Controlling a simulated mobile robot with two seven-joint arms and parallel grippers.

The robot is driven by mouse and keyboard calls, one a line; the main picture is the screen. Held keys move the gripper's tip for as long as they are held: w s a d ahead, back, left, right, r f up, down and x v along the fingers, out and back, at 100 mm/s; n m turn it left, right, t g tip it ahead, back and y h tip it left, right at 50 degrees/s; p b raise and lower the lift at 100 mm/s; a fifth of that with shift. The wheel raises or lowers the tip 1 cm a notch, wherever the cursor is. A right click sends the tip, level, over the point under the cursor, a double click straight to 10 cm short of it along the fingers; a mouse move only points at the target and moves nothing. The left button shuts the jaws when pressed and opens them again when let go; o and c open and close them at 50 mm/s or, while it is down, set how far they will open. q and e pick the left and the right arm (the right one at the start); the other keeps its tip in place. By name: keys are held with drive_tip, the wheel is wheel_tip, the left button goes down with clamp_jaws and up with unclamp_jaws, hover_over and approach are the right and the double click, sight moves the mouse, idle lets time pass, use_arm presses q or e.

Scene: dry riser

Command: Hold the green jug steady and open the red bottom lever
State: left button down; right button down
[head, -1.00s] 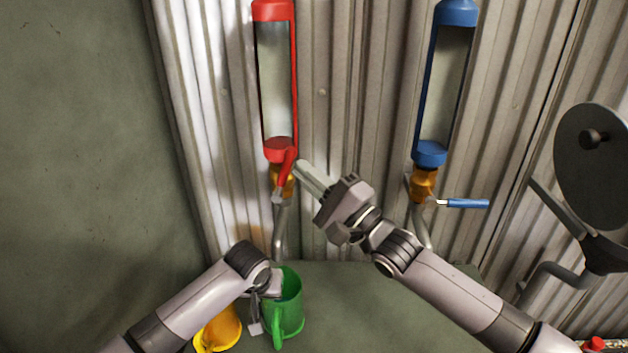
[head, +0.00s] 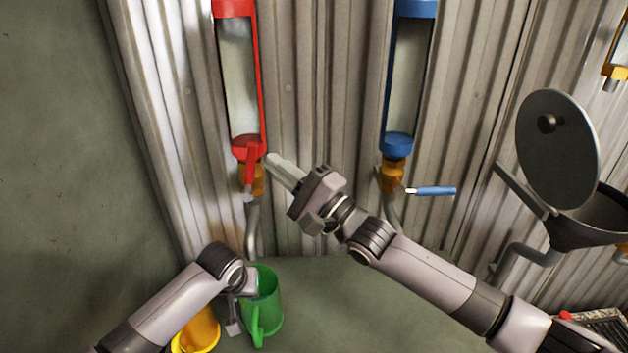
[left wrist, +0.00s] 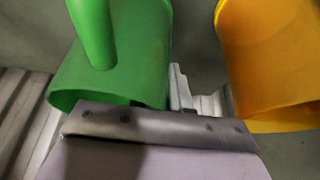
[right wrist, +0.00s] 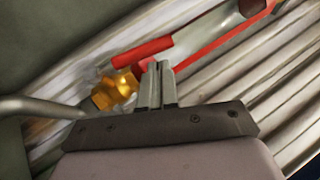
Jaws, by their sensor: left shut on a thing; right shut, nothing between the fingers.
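The green jug (head: 268,305) stands under the red cylinder, below the silver outlet pipe (head: 253,228). My left gripper (head: 246,284) is shut on it; in the left wrist view the jug (left wrist: 140,55) fills the upper left. The red lever (head: 251,163) points up in front of the brass valve (head: 246,181), at the base of the red cylinder (head: 248,145). My right gripper (head: 274,161) is shut and empty, its tips just right of the lever. In the right wrist view, its fingertips (right wrist: 153,68) overlap the lever (right wrist: 143,51); contact cannot be told.
A yellow jug (head: 196,331) stands left of the green one, partly behind my left arm. A blue cylinder (head: 397,143) with a blue lever (head: 435,191) sideways is to the right. A grey round lid (head: 558,150) stands farther right. The corrugated wall (head: 310,100) is close behind.

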drive_tip(key=s+d+f, duration=0.2)
drive_tip(key=s+d, duration=0.3)
drive_tip(key=d, duration=0.6)
drive_tip(key=shift+s, duration=0.2)
drive_tip(key=shift+a+f, duration=0.1)
idle(0.9)
use_arm(q)
drive_tip(key=c, duration=1)
unclamp_jaws()
drive_tip(key=shift+c, duration=0.2)
